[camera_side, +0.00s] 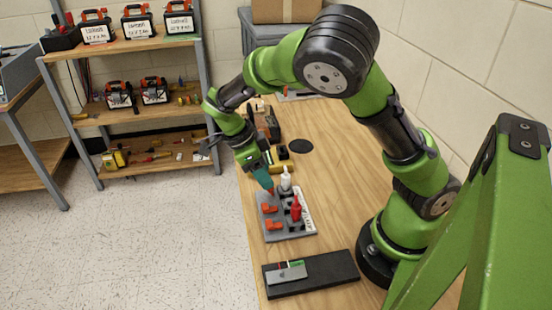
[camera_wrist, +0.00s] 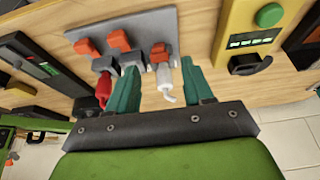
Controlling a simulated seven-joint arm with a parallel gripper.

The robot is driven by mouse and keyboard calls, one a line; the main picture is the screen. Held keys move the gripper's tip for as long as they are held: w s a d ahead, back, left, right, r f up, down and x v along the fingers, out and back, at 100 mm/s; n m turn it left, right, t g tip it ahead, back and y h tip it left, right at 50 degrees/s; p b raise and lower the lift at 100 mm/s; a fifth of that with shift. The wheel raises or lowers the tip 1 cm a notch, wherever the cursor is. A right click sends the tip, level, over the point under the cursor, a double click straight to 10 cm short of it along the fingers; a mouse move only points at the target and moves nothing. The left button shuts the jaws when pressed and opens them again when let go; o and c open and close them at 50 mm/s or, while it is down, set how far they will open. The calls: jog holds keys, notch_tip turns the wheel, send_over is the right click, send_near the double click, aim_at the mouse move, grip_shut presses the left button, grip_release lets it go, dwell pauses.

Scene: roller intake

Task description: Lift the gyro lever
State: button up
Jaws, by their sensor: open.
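A grey panel (camera_side: 288,233) lies on the wooden bench and carries several orange-red blocks, a white handle (camera_side: 286,180) and a red handle (camera_side: 296,208). White lettering on the panel is too small to read, so I cannot tell which lever is the gyro lever. My gripper (camera_side: 266,186) is over the panel's far end, pointing down. In the wrist view, the teal fingers (camera_wrist: 159,68) are apart, with the white handle (camera_wrist: 164,82) between them in the picture and the red handle (camera_wrist: 103,88) left of them. Whether either finger touches a handle is unclear.
A black tray with a grey device (camera_side: 287,272) lies at the bench's near end. A yellow box (camera_wrist: 240,30) with a green button stands beside the panel. A dark disc (camera_side: 302,146) lies farther back. Bare bench (camera_side: 335,180) is right of the panel.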

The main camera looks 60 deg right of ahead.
jog(key=shift+x, duration=1.5)
